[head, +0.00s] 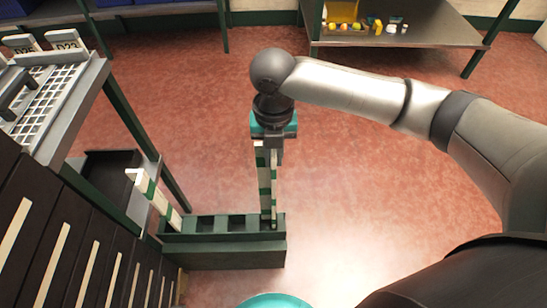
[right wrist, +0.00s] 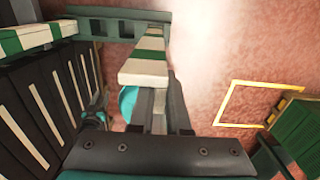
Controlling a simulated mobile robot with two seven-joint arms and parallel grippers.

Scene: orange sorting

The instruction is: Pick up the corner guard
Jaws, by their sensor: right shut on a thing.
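A corner guard (head: 265,185), a long strip with white and green bands, stands upright below my right gripper (head: 270,150). My right gripper is shut on its top end. In the right wrist view, the guard (right wrist: 144,70) runs away from the gripper (right wrist: 160,110) toward the rack. Its lower end is at the right end of a dark green slotted rack (head: 225,255); I cannot tell whether it is still in a slot. A second banded guard (head: 155,192) leans at the rack's left end. It also shows in the right wrist view (right wrist: 35,38).
A shelf unit with a wire tray (head: 50,100) stands at the left, beside dark slatted panels (head: 60,245). A table (head: 420,30) with fruit and a yellow crate is at the back right. The red floor (head: 350,180) right of the rack is clear.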

